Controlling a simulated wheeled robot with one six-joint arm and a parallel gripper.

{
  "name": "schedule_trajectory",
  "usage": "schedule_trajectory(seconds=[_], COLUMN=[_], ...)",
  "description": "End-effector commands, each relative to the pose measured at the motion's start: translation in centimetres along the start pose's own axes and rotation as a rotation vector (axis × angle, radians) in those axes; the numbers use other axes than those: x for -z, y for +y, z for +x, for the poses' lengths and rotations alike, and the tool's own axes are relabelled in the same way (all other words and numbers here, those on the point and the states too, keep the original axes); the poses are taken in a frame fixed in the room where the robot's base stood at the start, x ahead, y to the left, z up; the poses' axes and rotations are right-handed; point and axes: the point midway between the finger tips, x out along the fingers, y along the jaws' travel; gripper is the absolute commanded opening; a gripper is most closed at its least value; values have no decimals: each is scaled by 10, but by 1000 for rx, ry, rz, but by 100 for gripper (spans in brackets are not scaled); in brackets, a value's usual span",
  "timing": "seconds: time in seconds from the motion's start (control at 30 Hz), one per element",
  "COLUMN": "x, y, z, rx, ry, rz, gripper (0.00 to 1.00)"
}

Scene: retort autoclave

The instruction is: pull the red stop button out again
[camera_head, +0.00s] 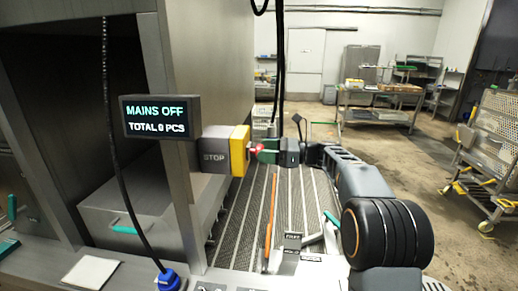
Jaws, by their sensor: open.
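The red stop button (254,149) sticks out sideways from the right face of a yellow housing (239,151). The housing is fixed to a grey box (214,156) marked STOP on the machine's post. My gripper (260,150) reaches in from the right, its green-tipped fingers right at the button. The jaws are open, and the button's outer end lies at or between the fingertips. I cannot tell whether they touch it. A display (160,116) left of the button reads "MAINS OFF" and "TOTAL 0 PCS".
A black cable with a blue plug (167,281) hangs in front of the machine. A slatted conveyor bed (285,200) lies below my gripper. A steel rack cart (490,150) stands at the right. The floor between is clear.

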Motion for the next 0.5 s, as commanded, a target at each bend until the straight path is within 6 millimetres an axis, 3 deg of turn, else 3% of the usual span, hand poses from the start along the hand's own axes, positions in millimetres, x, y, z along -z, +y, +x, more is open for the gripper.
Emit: schedule_trajectory(seconds=[0.2, 0.5], x=[0, 1], y=[0, 0], z=[18, 22], rx=[-1, 0], ry=[0, 1], rz=[1, 0], gripper=[70, 70])
